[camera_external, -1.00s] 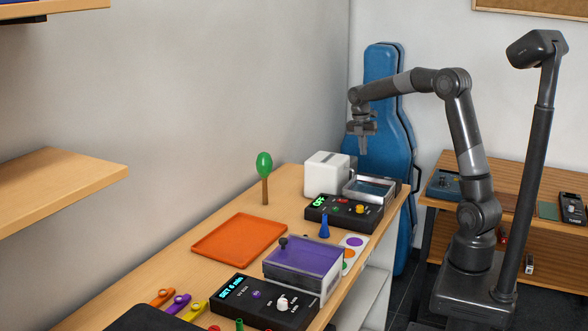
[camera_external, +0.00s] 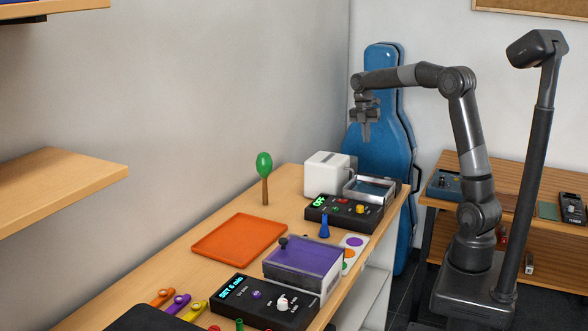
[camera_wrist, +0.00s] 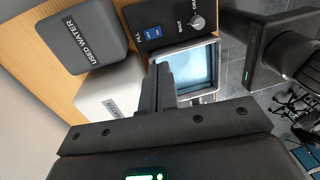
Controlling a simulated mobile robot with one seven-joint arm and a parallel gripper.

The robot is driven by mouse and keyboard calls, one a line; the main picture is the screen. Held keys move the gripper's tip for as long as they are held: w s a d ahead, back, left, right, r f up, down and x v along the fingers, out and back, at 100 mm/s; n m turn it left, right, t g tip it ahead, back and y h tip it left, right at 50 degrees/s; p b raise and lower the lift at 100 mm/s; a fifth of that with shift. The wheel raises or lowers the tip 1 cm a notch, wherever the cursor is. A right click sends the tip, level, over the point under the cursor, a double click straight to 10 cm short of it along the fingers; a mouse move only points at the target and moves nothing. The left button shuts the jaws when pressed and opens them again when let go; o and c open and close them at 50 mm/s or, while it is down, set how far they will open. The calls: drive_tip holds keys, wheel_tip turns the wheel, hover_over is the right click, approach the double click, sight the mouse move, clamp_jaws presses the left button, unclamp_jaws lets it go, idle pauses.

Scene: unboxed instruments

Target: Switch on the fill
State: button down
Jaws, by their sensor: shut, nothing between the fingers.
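I cannot tell the switches' positions. My gripper (camera_wrist: 161,78) points toward the panel with its fingers shut and empty, apart from the switches. A clear basin (camera_wrist: 203,68) with bluish contents lies beside the fingers. In the external view my gripper (camera_external: 366,135) hangs above the far end of the bench, over the basin area (camera_external: 372,187).
A grey USED WATER container (camera_wrist: 84,34) and a white container (camera_wrist: 112,92) stand left of the fingers. In the external view, a black OFF-display box (camera_external: 343,213), blue peg (camera_external: 324,227), orange tray (camera_external: 238,240) and purple-topped box (camera_external: 303,257) stand nearer. A blue instrument case (camera_external: 380,95) stands behind.

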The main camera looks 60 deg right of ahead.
drive_tip(key=f, duration=0.4)
drive_tip(key=s+f, duration=0.1)
drive_tip(key=f, duration=0.9)
drive_tip(key=shift+s, duration=0.3)
drive_tip(key=shift+s+f, duration=0.15)
drive_tip(key=shift+f, duration=0.1)
drive_tip(key=shift+w+r, duration=0.2)
drive_tip(key=shift+w, duration=0.65)
drive_tip(key=shift+r, duration=0.1)
